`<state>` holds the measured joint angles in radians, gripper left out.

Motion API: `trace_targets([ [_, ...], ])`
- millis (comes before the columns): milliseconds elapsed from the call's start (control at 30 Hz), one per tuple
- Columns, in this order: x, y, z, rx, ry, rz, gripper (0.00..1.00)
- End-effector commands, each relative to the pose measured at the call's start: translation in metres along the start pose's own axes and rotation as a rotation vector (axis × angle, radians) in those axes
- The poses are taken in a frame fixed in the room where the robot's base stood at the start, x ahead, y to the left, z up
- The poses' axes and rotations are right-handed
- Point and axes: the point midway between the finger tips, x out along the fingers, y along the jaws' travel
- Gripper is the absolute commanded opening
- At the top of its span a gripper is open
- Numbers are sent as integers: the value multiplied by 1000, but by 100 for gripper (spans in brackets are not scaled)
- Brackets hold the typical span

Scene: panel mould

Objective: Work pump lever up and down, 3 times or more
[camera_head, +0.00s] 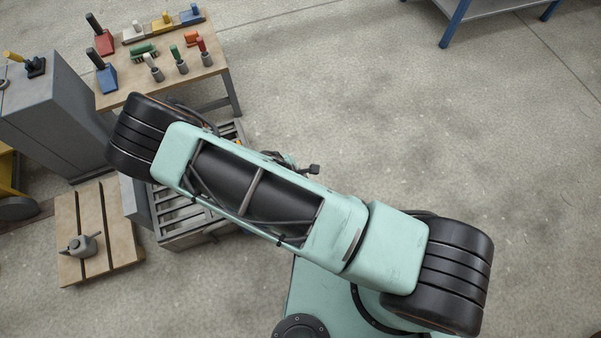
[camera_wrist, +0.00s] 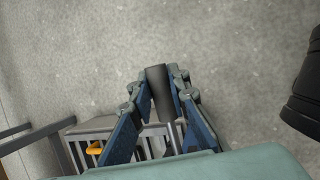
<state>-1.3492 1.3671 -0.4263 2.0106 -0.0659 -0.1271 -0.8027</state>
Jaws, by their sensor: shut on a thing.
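In the wrist view, my gripper (camera_wrist: 155,84) is shut on a dark grey, round bar, which I take to be the pump lever's handle (camera_wrist: 158,92). The bar stands between the two blue-grey fingers, and its end shows a little past the fingertips. The lower part of the lever and the pump body are hidden or cannot be made out. In the head view my own arm covers the gripper and most of the lever area.
A grey slatted metal stand (camera_head: 185,232) lies under my arm. An orange part (camera_wrist: 95,148) shows on it in the wrist view.

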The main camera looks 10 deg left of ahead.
Motion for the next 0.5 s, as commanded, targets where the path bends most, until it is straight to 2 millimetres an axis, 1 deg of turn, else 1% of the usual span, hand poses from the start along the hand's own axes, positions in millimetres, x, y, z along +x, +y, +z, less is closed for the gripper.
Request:
trace_targets([
  [167,12,-2,-2,32,116,-8,0],
  [500,34,-6,-14,72,327,-15,0],
])
